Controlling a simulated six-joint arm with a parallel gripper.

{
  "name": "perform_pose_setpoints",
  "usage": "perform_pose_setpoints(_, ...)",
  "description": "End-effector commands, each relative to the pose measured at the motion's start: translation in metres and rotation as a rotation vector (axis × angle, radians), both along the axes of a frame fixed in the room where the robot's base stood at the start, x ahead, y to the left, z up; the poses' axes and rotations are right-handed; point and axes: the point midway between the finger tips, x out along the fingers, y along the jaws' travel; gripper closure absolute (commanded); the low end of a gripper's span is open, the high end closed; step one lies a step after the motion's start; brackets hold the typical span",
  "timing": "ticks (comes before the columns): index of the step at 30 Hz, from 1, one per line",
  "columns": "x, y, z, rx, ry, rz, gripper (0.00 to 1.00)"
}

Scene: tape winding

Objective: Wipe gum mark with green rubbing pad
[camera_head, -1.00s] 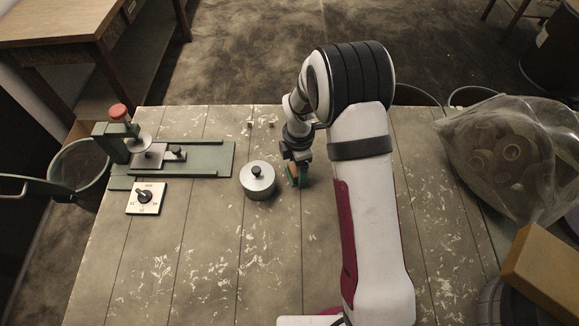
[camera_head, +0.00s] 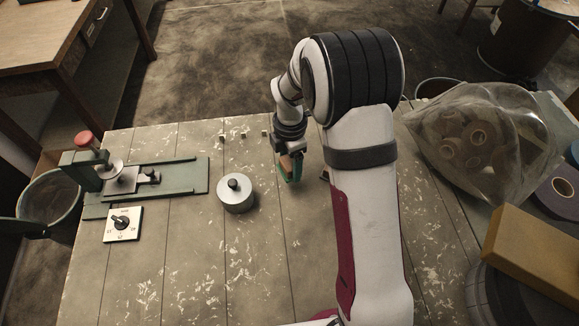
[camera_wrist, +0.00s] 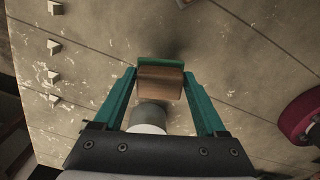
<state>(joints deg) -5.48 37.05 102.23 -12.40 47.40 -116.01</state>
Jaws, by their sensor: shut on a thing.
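My gripper (camera_head: 287,158) is over the middle of the table, right of the lidded metal pot. It is shut on the green rubbing pad (camera_head: 291,171), a green pad with a wooden block for its back. In the wrist view, the wooden block of the pad (camera_wrist: 160,82) sits between the teal fingers, with the green face showing along its far edge. The pad looks raised above the boards, with a dark shadow beyond it in the wrist view. I cannot make out a gum mark for certain among the pale scuffs on the table.
The metal pot (camera_head: 236,196) stands left of my gripper. A green winding fixture (camera_head: 150,180) and a dial plate (camera_head: 122,224) are at the left. Several small pale blocks (camera_wrist: 54,47) stand beyond. A clear bag of rolls (camera_head: 480,140) and a tan block (camera_head: 535,255) lie right.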

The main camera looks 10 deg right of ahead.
Motion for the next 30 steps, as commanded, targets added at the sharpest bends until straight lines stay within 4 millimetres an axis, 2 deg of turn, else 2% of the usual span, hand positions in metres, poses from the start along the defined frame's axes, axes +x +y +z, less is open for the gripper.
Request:
perform_pose_setpoints(9,0.000,0.000,0.024,0.001,-0.002,0.000,0.78)
perform_pose_setpoints(25,0.000,0.000,0.025,0.000,-0.001,-0.001,0.78)
perform_pose_setpoints(28,-0.003,-0.009,0.027,0.000,-0.001,-0.002,0.78)
perform_pose_setpoints(30,-0.009,-0.025,0.030,0.000,-0.001,-0.001,0.78)
